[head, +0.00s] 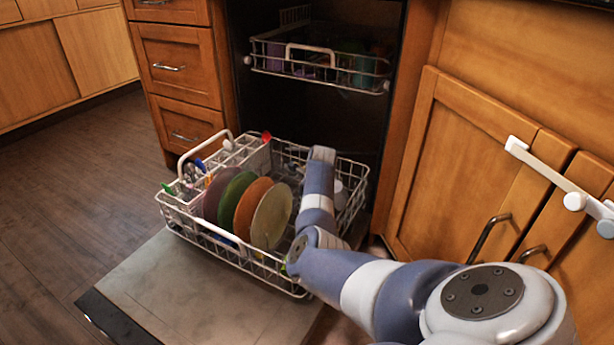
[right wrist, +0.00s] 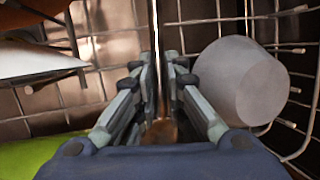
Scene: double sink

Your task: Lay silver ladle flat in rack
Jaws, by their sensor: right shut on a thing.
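My right gripper (right wrist: 158,68) is low inside the lower dishwasher rack (head: 352,168). The ladle's bowl cannot be made out. In the head view my right arm comes down into the right half of the rack and hides the gripper and the ladle. My left gripper is not in view.
Several plates (head: 271,216) stand left of my arm. A cutlery basket (head: 196,172) lines the rack's left side. The upper rack (head: 318,65) is above and behind. Cabinet doors (head: 470,170) flank the right.

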